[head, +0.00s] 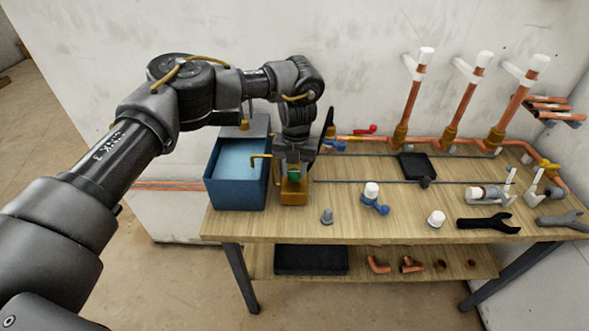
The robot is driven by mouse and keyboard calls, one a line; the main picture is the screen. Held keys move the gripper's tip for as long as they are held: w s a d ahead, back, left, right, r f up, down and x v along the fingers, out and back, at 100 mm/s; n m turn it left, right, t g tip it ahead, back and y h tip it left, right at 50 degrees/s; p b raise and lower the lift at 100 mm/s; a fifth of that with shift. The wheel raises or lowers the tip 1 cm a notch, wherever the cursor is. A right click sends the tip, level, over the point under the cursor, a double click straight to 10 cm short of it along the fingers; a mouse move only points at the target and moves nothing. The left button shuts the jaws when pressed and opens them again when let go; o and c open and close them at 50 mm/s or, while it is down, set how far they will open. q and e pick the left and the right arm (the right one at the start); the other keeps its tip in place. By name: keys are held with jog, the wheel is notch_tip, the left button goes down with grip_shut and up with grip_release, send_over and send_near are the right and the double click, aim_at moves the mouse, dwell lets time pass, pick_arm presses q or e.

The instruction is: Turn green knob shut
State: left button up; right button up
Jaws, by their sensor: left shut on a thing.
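The green knob (293,177) sits on top of a brass-coloured block (293,193) at the left part of the wooden bench. My left gripper (293,173) comes down on it from above and is shut on the green knob. The fingers and wrist hide most of the knob, so I cannot tell how far it is turned. My right gripper is not in view.
A blue tank of water (236,190) with a brass spout stands just left of the knob. Copper pipes with white caps (465,95) rise at the back right. Small fittings, a white-capped blue valve (373,197) and a black wrench (488,224) lie along the bench.

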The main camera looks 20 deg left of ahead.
aim_at(296, 172)
pick_arm(q)
jog(key=shift+r, duration=0.1)
dwell(0.3)
jog(key=o, duration=1)
jog(key=shift+r, duration=0.5)
notch_tip(296, 172, up, 10)
jog(key=shift+d+f+b, duration=0.15)
jog(key=shift+b, duration=0.25)
